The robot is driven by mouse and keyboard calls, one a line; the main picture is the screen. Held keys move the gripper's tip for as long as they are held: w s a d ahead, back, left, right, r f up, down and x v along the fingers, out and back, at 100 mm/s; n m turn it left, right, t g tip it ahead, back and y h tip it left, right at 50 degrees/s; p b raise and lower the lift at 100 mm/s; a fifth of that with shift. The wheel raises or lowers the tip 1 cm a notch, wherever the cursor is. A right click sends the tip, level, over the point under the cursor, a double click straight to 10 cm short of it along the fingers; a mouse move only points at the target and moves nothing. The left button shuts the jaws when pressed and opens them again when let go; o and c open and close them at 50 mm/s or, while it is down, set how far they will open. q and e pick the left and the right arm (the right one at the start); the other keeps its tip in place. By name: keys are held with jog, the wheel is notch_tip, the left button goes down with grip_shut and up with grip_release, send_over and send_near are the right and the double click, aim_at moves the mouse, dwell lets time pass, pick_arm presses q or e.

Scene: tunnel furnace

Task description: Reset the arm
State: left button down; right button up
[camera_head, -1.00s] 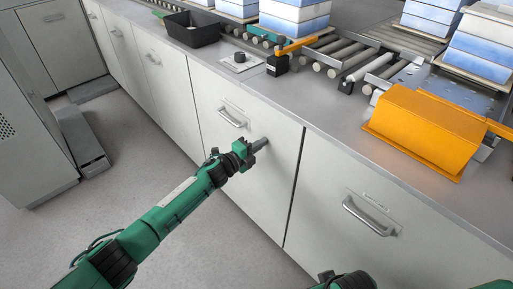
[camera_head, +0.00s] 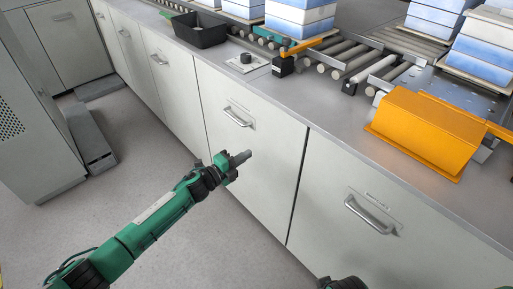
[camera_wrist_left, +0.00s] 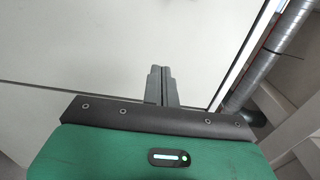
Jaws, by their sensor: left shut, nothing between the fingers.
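My left arm comes in from the lower left of the head view.
The counter (camera_head: 345,140) carries a black bin (camera_head: 200,35), a small knob plate (camera_head: 245,62), a roller conveyor (camera_head: 385,68) with blue-white stacks, and an orange cover (camera_head: 425,130). Another handle (camera_head: 368,214) is at right. The grey floor (camera_head: 150,135) left of the cabinets is open.

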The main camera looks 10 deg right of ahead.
pick_arm(q)
jog(key=v, duration=0.4)
jog(key=shift+s+a+r, duration=0.15)
jog(key=shift+s+a, duration=0.15)
pick_arm(e)
jog(key=shift+s+f, duration=0.2)
jog(key=shift+f, duration=0.25)
pick_arm(q)
jog(key=shift+s, duration=0.1)
pick_arm(e)
jog(key=shift+a, duration=0.1)
